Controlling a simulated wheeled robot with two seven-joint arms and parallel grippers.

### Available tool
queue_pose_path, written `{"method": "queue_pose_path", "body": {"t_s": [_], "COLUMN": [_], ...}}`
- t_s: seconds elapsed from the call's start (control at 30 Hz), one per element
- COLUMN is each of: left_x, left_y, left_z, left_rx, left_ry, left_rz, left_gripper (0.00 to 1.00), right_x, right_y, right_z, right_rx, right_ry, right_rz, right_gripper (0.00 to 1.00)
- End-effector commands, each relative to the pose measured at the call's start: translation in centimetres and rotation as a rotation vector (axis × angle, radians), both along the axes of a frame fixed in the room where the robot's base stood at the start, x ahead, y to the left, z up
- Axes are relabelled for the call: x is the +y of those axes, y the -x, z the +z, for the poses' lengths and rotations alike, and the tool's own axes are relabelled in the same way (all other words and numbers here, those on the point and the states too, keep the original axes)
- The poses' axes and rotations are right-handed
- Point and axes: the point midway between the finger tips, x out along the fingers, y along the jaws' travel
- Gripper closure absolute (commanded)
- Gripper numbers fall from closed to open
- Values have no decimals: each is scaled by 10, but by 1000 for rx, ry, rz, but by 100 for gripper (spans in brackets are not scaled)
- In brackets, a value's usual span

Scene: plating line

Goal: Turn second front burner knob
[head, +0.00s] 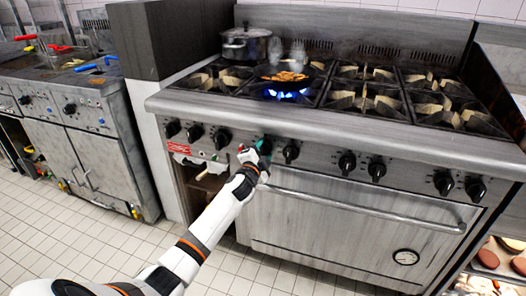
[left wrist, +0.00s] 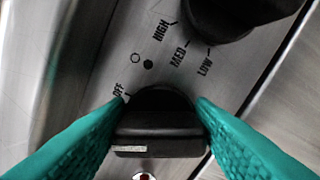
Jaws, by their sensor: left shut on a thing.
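My left gripper (head: 262,147) is at the range's front panel, with its green fingers at a knob that it mostly hides in the head view. In the left wrist view the left gripper (left wrist: 161,104) has one green finger on each side of a black burner knob (left wrist: 160,125), shut on it. A white mark shows on this knob's near edge. The panel beside it is printed OFF, HIGH, MED and LOW. Another black knob (left wrist: 235,12) is above right in that view. My right gripper is not in view.
Neighbouring knobs (head: 222,138) and (head: 291,152) stand close on both sides. A pan of food (head: 285,76) sits over a blue flame (head: 288,94). A lidded pot (head: 245,45) stands at the back left. The oven handle (head: 370,208) runs below the panel.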

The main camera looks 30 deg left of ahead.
Motion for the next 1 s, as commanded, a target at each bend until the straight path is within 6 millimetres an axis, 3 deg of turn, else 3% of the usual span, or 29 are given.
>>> {"method": "queue_pose_path", "body": {"t_s": [0.5, 1.0], "left_x": [-1, -1], "left_y": [0, 0], "left_z": [-3, -4], "left_rx": [90, 114], "left_ry": [-367, -468], "left_rz": [-1, -2], "left_gripper": [74, 74], "right_x": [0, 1], "right_y": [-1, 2], "right_z": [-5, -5], "right_rx": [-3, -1], "right_ry": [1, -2], "right_rz": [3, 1], "right_gripper": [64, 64]}}
